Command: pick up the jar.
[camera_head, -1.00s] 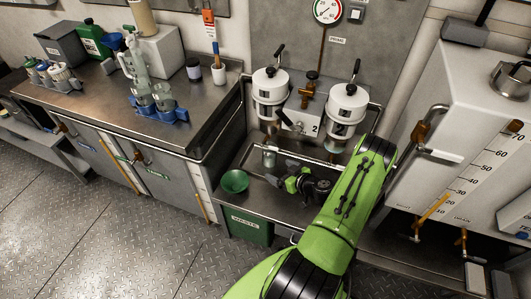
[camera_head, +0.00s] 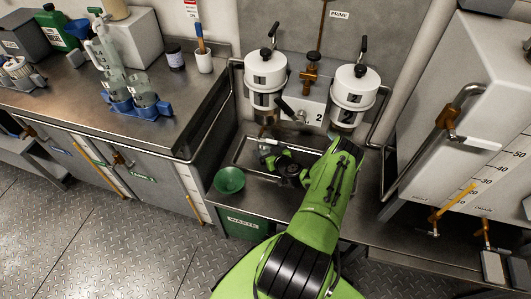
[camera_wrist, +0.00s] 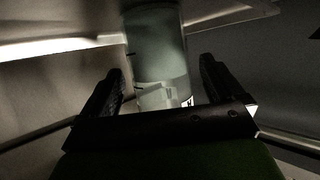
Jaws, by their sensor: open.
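The jar (camera_wrist: 158,45) is a pale, translucent cylinder with marks on its side, upright in the wrist view. In the head view it is small and partly hidden (camera_head: 265,149), below the left white canister at the sink station. My gripper (camera_wrist: 160,82) is open, with one dark finger on each side of the jar's lower part; I see a gap on both sides. In the head view my gripper (camera_head: 270,157) reaches left to the jar. The jar's base is hidden behind my gripper's body in the wrist view.
Two white canisters (camera_head: 266,78) (camera_head: 354,95) hang above the station. A green funnel (camera_head: 229,180) sits left of my gripper over the waste bin (camera_head: 243,224). A steel counter (camera_head: 190,103) with glassware is at left; a large white tank (camera_head: 470,95) is at right.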

